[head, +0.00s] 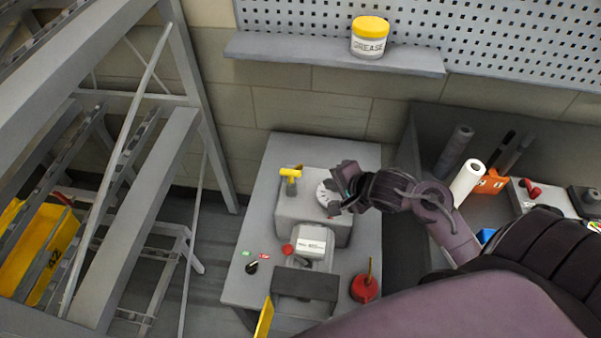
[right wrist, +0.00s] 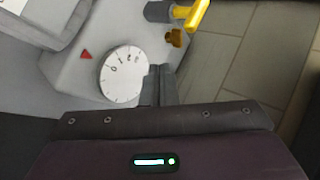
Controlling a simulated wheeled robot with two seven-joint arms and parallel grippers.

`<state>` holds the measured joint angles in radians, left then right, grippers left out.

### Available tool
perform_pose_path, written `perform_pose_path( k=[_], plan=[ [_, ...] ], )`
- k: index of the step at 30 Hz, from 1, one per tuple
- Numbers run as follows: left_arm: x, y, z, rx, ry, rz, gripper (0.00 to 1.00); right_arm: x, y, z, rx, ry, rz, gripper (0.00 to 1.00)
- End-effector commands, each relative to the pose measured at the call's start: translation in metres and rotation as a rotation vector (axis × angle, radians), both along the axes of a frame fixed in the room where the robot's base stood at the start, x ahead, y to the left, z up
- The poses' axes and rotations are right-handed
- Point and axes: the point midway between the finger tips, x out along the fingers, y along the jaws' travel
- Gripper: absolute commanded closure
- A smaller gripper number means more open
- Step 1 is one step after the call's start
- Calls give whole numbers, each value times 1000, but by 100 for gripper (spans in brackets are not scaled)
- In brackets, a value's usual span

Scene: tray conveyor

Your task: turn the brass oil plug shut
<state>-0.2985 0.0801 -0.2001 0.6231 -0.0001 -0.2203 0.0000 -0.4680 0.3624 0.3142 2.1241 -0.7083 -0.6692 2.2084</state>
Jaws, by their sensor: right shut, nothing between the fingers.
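The brass oil plug (right wrist: 176,38) shows in the right wrist view as a small golden winged knob on the edge of the grey machine housing, just below a yellow handle. I cannot make it out clearly in the head view. My right gripper (right wrist: 158,85) is shut and empty, with its fingers just right of a white numbered dial and apart from the plug, which lies beyond the fingertips. In the head view my right gripper (head: 340,192) is at the right side of the housing, partly covering the dial. My left gripper is not in view.
The yellow handle (head: 290,173) stands up from the housing (head: 315,231), near the white dial (right wrist: 122,78). A red oil can (head: 364,289) and a black knob (head: 252,267) are on the bench (head: 245,290). A grease tub (head: 369,38) stands on the shelf above.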

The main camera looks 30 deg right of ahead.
Motion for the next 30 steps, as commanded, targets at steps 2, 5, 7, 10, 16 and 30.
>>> perform_pose_path(
  k=[2,5,7,10,16,30],
  plan=[
    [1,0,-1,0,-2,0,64,3,1,-4,1,0,1,100],
    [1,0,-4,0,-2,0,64,12,2,-12,0,0,1,100],
    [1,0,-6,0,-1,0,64,21,4,-21,0,1,1,100],
    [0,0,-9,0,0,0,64,37,7,-36,0,1,1,100],
    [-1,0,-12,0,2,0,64,69,13,-64,-1,0,1,100],
    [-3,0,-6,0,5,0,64,111,21,-68,-2,0,1,100]
  ],
)
